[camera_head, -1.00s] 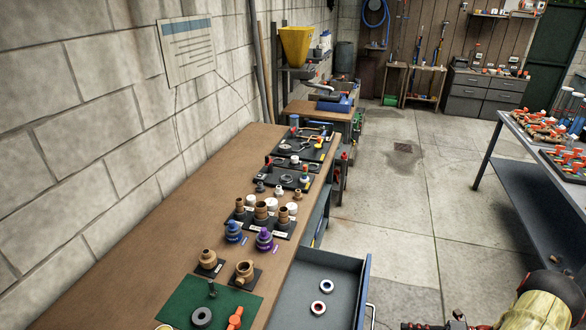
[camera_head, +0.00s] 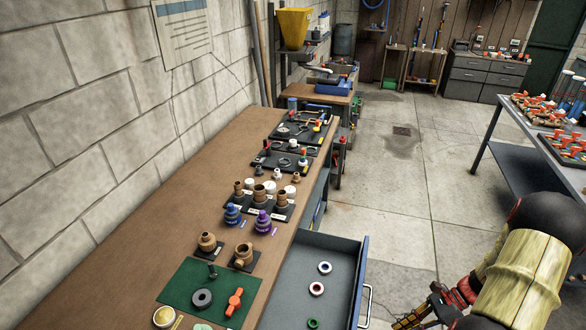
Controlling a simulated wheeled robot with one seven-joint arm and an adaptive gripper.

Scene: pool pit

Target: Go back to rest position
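My arm (camera_head: 520,275), in a pale yellow cover with dark joints, reaches in from the lower right. My gripper (camera_head: 412,322) shows only in part at the bottom edge, to the right of the open drawer. Its fingertips are cut off or too small to tell, so I cannot see whether it is open or holds anything. It is apart from the workbench (camera_head: 150,220) and the drawer (camera_head: 337,262).
The pulled-out drawer holds several small rings and juts into the aisle. The bench carries brass fittings, blue and purple parts and a green mat (camera_head: 190,283). A metal table (camera_head: 530,150) with orange-handled valves stands right. The concrete floor (camera_head: 400,190) between is clear.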

